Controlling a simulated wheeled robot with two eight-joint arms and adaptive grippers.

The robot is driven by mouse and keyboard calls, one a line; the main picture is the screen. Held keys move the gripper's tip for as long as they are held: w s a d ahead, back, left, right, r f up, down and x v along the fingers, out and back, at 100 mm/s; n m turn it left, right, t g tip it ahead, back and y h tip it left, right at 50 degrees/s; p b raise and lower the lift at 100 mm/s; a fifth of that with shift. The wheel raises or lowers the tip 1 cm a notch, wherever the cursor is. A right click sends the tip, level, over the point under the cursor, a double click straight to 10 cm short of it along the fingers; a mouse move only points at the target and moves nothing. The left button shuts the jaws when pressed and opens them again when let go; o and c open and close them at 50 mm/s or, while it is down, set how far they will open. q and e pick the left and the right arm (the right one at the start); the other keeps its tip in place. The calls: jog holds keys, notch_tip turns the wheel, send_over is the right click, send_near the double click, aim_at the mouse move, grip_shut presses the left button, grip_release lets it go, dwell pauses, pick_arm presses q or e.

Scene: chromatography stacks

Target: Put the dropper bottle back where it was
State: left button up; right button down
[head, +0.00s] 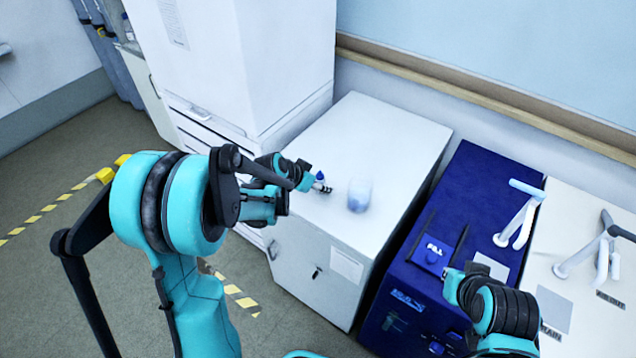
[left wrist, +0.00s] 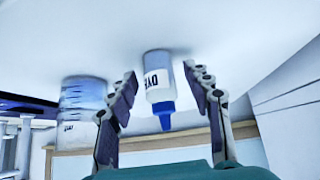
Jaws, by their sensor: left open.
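The dropper bottle is white with a blue tip and dark lettering. In the left wrist view the bottle (left wrist: 158,80) shows tip-down, its base against the white surface; that view looks inverted. In the head view only its blue top (head: 320,176) shows clearly, upright over the white cabinet top (head: 395,135). My left gripper (head: 318,184) is open, with its fingers (left wrist: 160,74) on either side of the bottle and visible gaps between them. The lower bottle is hidden in the head view. My right arm is at the lower right; its fingers cannot be made out.
A clear graduated beaker (head: 359,195) stands close to the right of the bottle; it also shows in the left wrist view (left wrist: 82,100). A tall white unit (head: 285,60) rises behind left. A blue cabinet (head: 480,190) stands right. The cabinet top's far part is clear.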

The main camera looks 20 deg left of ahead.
pick_arm(q)
jog(key=shift+r, duration=0.3)
jog(key=p+v, duration=0.4)
jog(key=v, duration=0.7)
jog(key=s+d+r+n+y, duration=0.1)
jog(key=s+r+n, duration=0.1)
jog(key=s, duration=0.7)
jog(key=s+d+r+n+y, duration=0.2)
jog(key=s+r+n, duration=0.1)
jog(key=s, duration=0.7)
jog(key=shift+r+y, duration=0.3)
jog(key=shift+r, duration=0.1)
jog(key=shift+d, duration=0.1)
jog(key=shift+f+b, duration=0.8)
